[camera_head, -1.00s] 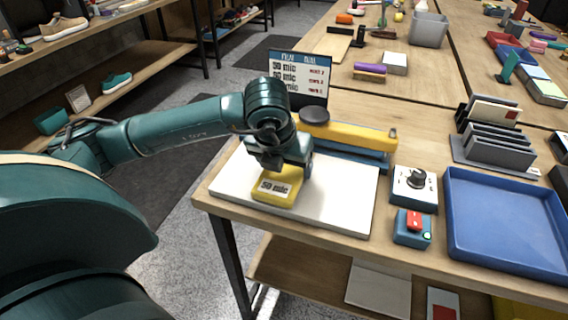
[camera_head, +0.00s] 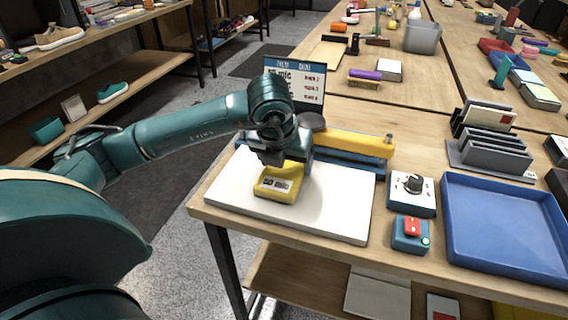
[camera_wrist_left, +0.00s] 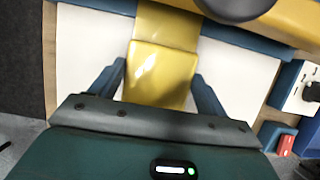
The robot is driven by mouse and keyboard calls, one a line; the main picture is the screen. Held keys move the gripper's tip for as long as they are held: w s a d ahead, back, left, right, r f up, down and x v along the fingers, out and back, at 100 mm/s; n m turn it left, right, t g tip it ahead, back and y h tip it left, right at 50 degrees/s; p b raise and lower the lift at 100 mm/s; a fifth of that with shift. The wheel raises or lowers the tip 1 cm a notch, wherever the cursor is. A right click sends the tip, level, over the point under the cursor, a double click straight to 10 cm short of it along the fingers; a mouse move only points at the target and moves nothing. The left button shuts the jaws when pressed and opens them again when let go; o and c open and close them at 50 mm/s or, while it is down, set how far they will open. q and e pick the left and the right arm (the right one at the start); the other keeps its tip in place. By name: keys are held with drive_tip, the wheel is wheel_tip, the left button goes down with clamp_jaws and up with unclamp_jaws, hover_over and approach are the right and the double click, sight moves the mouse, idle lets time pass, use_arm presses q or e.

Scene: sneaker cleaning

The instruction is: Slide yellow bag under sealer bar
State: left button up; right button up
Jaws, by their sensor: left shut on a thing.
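The yellow bag (camera_head: 279,185) lies over the white board (camera_head: 325,218) in front of the sealer. In the left wrist view the bag (camera_wrist_left: 160,76) sits between my two fingers, and its far end reaches over the sealer's blue base (camera_wrist_left: 228,38). My left gripper (camera_head: 281,168) is shut on the bag; it also shows in the left wrist view (camera_wrist_left: 158,88). The sealer's yellow bar (camera_head: 350,144) runs right from a dark round knob (camera_head: 312,121). My arm hides part of the sealer, so I cannot tell whether the bag's end is beneath the bar. My right gripper is out of view.
A dial box (camera_head: 412,194) and a blue box with a red switch (camera_head: 411,235) stand right of the board. A blue tray (camera_head: 506,232) is farther right. A sign (camera_head: 294,80) stands behind the sealer. The table's front edge is close to the board.

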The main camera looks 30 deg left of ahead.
use_arm(q)
drive_tip(key=shift+w+a, duration=0.25)
drive_tip(key=shift+w, duration=0.7)
drive_tip(key=shift+b, duration=0.45)
drive_tip(key=o, duration=1)
drive_tip(key=shift+o, duration=0.2)
